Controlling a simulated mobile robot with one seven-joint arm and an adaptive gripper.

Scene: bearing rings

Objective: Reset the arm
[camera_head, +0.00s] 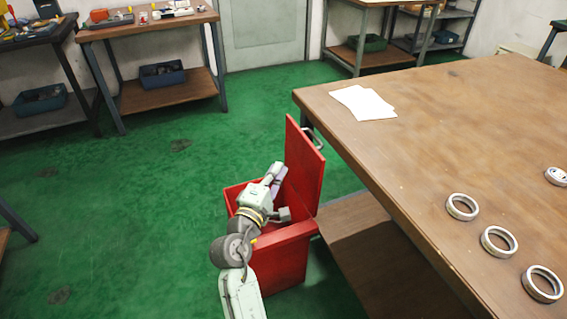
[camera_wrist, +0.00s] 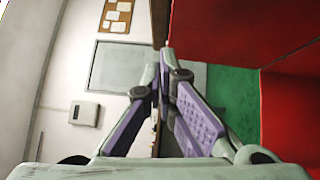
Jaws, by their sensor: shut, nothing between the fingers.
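My gripper (camera_wrist: 164,68) is shut and empty, its two purple-padded fingers brought together at the tips in the wrist view. In the head view my arm reaches up from the bottom, and my gripper (camera_head: 275,176) is over the open red box (camera_head: 282,262), close to its raised red panel (camera_head: 305,170). I cannot tell whether it touches the panel. Red surfaces of the box (camera_wrist: 235,35) fill the right of the wrist view. The inside of the box is mostly hidden by my arm.
A wooden table (camera_head: 430,120) stands to the right, beside the box. It holds white paper (camera_head: 363,102) and several metal rings (camera_head: 498,241). Workbenches (camera_head: 150,25) line the back wall. The green floor (camera_head: 130,230) on the left is mostly clear.

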